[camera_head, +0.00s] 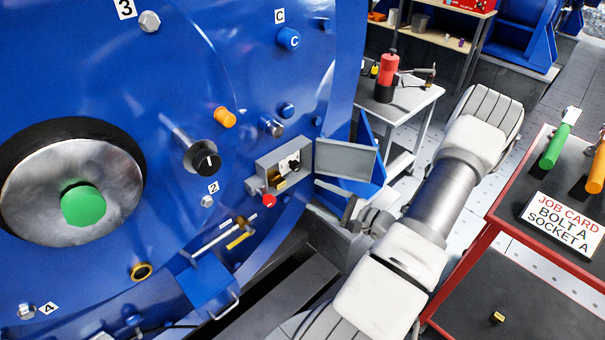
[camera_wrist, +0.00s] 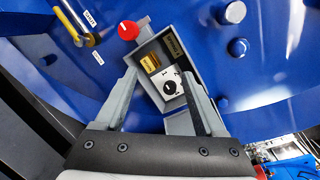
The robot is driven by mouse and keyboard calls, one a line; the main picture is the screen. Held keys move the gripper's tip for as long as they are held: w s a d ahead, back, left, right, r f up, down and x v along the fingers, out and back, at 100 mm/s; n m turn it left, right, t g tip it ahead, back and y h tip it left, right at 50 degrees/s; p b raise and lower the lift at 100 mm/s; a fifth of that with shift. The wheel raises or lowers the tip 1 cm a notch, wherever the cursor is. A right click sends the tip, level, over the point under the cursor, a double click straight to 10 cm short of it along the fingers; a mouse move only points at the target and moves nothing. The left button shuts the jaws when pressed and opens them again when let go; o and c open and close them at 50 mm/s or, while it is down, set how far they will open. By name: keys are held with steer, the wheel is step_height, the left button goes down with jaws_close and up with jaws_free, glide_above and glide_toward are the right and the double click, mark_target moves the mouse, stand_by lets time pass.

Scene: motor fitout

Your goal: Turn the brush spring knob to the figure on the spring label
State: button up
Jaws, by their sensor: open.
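A small grey box (camera_head: 262,172) with its door open stands on the blue motor housing; it also shows in the wrist view (camera_wrist: 198,82). Inside it, a white plate carries a dark round knob (camera_wrist: 170,87) with a pointer mark. A brass block (camera_wrist: 150,63) and a dark, yellow-edged label (camera_wrist: 174,45) sit beside and above it; their lettering is too small to read. My gripper (camera_wrist: 160,80) is open and empty. Its two fingers straddle the box's picture area, with the knob between them in view. In the head view my gripper (camera_head: 340,205) is just right of and below the box.
The open door (camera_head: 346,160) sticks out right of the box, close above my gripper. A red button (camera_head: 269,200) protrudes at the box's lower side. A red cart (camera_head: 483,230) stands at right.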

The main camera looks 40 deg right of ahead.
mark_target(298, 169)
steer(key=s+d+f+m+t+h, duration=0.1)
steer(key=s+d+f+m+h, duration=0.1)
steer(key=d+f+m+h, duration=0.3)
steer(key=shift+n, duration=0.3)
steer(key=w+b, duration=0.1)
steer(key=w, duration=0.4)
steer(key=w+b, duration=0.2)
steer(key=w, duration=0.4)
steer(key=w+b, duration=0.1)
steer(key=w, duration=0.5)
steer(key=shift+w+d+r, duration=0.1)
steer(key=shift+w+r, duration=0.15)
jaws_close()
